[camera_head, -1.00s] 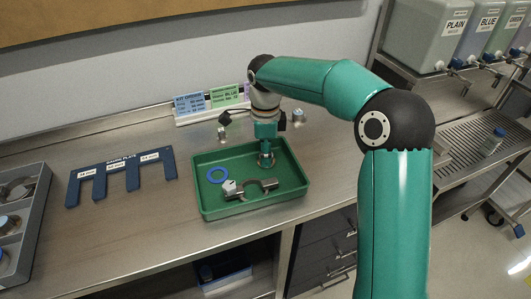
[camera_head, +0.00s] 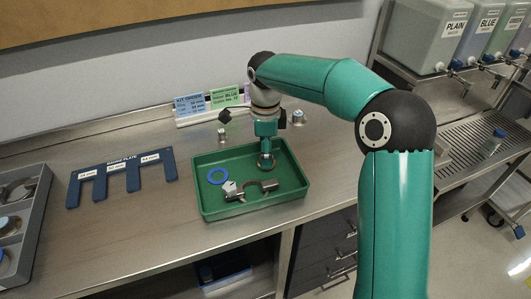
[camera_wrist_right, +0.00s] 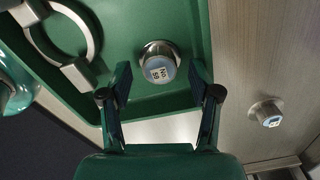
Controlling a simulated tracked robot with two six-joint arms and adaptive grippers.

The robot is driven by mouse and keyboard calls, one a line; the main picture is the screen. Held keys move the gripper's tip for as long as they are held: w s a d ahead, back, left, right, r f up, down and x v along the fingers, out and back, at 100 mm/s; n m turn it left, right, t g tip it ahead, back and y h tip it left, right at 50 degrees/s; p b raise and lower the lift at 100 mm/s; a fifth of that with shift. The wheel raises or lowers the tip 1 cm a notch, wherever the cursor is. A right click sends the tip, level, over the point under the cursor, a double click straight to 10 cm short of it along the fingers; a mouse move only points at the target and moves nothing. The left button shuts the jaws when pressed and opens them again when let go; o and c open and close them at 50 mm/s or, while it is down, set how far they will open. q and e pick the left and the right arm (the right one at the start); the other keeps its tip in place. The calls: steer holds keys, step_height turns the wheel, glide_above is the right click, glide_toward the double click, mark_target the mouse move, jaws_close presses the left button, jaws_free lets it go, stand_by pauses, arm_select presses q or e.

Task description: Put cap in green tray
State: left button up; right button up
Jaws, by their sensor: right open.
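The green tray (camera_head: 208,205) sits on the steel bench; its floor and walls also show in the wrist view (camera_wrist_right: 135,20). A round silver cap (camera_wrist_right: 160,62) with a pale blue labelled top stands inside the tray, between the fingertips of my right gripper (camera_head: 266,160) in the wrist view. The right gripper is open, over the tray's right part, with a gap to the cap on both sides. In the head view the gripper largely hides this cap. My left gripper is not in view.
Similar small caps stand on the bench behind the tray (camera_head: 298,116). A blue slotted gauge plate (camera_head: 121,173) lies left, beside a grey compartment box (camera_head: 32,220).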

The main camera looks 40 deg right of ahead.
step_height(320, 180, up, 11)
steer(key=p, duration=0.1)
steer(key=shift+p, duration=0.4)
